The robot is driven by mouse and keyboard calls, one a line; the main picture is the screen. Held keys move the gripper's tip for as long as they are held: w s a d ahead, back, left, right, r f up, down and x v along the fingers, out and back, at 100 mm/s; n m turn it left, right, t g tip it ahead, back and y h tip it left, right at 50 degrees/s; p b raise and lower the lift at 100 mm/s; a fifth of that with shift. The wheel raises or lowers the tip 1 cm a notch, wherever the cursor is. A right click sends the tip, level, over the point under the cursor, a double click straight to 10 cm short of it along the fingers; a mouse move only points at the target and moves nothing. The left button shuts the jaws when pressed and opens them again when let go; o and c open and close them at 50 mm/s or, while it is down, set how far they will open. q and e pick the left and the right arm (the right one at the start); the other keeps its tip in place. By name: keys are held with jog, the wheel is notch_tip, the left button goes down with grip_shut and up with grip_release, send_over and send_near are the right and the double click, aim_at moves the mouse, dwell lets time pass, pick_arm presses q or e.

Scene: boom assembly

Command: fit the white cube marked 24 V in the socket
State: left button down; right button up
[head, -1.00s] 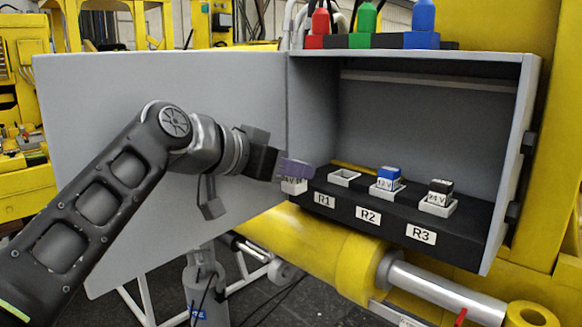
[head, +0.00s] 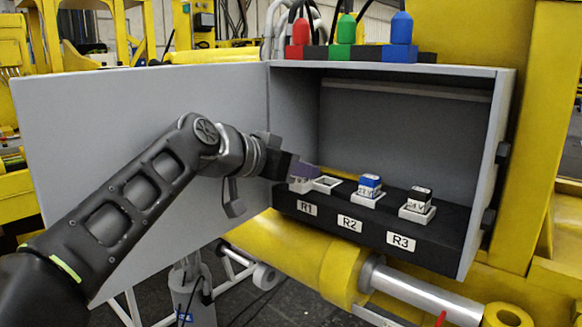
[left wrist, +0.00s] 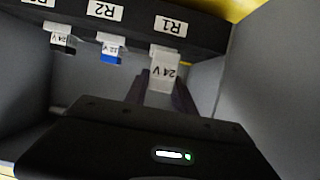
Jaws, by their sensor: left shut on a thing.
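My left gripper (head: 306,171), with purple fingers, is shut on the white cube (head: 299,186). In the left wrist view the cube (left wrist: 161,78) shows its "24 V" mark between the fingers. The R1 socket (head: 329,184) is a white square frame, empty where it shows. The cube is just left of it in the head view, partly overlapping its edge. I cannot tell whether they touch. The fingers hide the top of the cube. My right gripper is not in view.
A blue-topped 12 V cube (head: 370,183) sits in the R2 socket and a black-topped 24 V cube (head: 420,195) in the R3 socket. The grey box (head: 400,115) walls these in, with its open door (head: 120,130) at the left.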

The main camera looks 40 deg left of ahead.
pick_arm(q)
jog(key=shift+w+r+p, duration=0.1)
jog(key=shift+w+p, duration=1.7)
jog(key=shift+w, duration=1.75)
jog(key=shift+w+a+p, duration=0.1)
jog(key=shift+w+p, duration=0.4)
jog(key=shift+w, duration=0.55)
jog(key=shift+s, duration=0.15)
jog(key=shift+f+b, duration=1.2)
jog(key=shift+b, duration=0.25)
jog(key=c, duration=1)
grip_release()
jog(key=shift+o, duration=0.2)
